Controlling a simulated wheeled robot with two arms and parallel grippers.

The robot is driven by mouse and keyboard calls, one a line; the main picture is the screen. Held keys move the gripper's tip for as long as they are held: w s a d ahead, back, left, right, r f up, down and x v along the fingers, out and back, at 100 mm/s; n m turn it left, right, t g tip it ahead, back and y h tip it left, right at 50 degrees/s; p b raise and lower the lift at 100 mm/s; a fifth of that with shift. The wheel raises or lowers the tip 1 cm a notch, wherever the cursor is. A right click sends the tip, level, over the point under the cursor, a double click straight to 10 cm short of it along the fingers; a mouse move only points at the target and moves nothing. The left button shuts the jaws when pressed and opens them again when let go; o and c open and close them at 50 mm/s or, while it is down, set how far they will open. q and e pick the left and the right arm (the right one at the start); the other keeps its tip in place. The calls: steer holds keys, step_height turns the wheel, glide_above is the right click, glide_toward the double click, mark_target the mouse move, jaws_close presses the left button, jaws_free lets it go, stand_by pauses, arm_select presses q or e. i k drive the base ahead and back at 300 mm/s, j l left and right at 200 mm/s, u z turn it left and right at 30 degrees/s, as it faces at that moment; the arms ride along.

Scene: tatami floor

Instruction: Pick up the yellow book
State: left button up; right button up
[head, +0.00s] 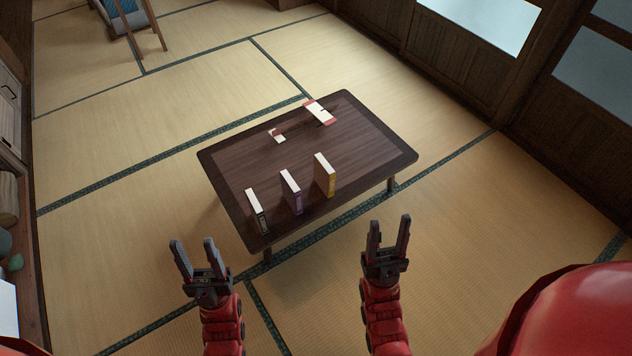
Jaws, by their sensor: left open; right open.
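The yellow book (326,176) stands upright on the dark wooden low table (230,160), near its front edge. Its yellow spine faces me and its pale page edge is on top. It is the rightmost of three standing books. My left gripper (196,252) is open and empty, in front of the table and to the left of the yellow book. My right gripper (389,232) is open and empty, nearer to me than the table and to the right of the yellow book. Neither gripper touches a book.
A purple book (291,192) and a dark book (257,211) stand left of the yellow one, with gaps between. A small red-and-white item (278,136) and a larger one (320,112) lie farther back. Tatami floor surrounds the table. A wooden cabinet (10,110) is at the left.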

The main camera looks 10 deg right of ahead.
mark_target(325, 174)
steer(key=i+l+z, duration=0.15)
steer(key=i+l, duration=0.35)
steer(key=i+l+z, duration=0.1)
steer(key=i+l, duration=0.35)
steer(key=i, duration=0.2)
